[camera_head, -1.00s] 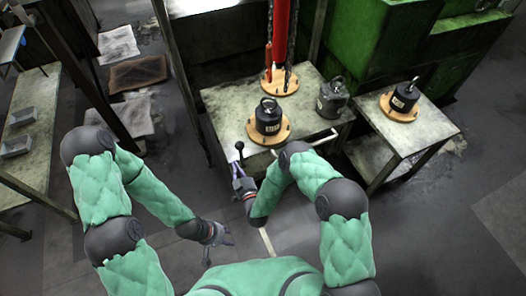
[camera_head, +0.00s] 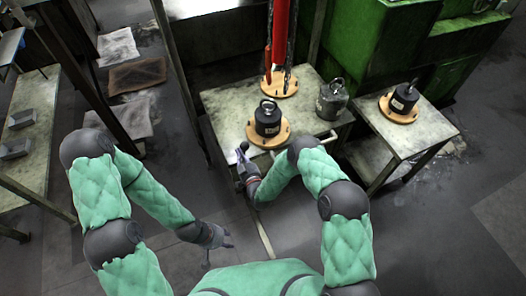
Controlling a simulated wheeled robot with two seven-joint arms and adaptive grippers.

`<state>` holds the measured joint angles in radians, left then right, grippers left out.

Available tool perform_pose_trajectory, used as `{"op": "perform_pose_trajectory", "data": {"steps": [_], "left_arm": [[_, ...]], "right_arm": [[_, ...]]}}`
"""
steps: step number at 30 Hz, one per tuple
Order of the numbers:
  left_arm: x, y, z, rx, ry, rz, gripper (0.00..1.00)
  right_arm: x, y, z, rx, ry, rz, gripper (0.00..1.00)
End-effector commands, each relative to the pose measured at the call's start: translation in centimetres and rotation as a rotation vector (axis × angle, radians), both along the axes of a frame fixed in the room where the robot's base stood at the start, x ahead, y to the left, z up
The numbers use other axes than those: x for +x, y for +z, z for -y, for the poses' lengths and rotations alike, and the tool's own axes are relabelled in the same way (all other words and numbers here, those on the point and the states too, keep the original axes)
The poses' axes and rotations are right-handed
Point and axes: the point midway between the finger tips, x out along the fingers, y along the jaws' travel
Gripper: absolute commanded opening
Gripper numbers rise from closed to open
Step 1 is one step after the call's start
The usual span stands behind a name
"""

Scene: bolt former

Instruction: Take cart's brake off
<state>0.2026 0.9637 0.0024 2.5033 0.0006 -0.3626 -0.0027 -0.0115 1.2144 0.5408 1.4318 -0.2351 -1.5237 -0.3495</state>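The cart (camera_head: 222,105) is a worn grey metal table with a pale push handle (camera_head: 325,138) at its near edge. My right gripper (camera_head: 241,152) is at the cart's near left corner, where the brake lever with a black knob stood. The lever cannot be made out clearly now; the gripper and wrist cover that spot. Whether the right fingers are open or closed on the lever cannot be told. My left gripper (camera_head: 220,254) is low over the floor, away from the cart, with its fingers apart and empty.
A second table (camera_head: 430,128) is at the right. Green machinery (camera_head: 375,50) is behind.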

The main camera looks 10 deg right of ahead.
Motion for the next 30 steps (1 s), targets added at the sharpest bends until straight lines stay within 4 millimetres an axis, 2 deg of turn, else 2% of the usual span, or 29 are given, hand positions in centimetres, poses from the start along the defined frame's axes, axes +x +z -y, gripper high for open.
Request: {"op": "perform_pose_trajectory", "data": {"steps": [11, 30], "left_arm": [[0.0, 0.0, 0.0, 0.0, 0.0, 0.0, 0.4], [0.0, -5.0, 0.0, 0.0, 0.0, 0.0, 0.4]], "right_arm": [[1.1, -0.5, 4.0, 0.0, -0.006, 0.002, 0.0], [2.4, -4.2, 9.0, 0.0, -0.003, 0.002, 0.0]]}}
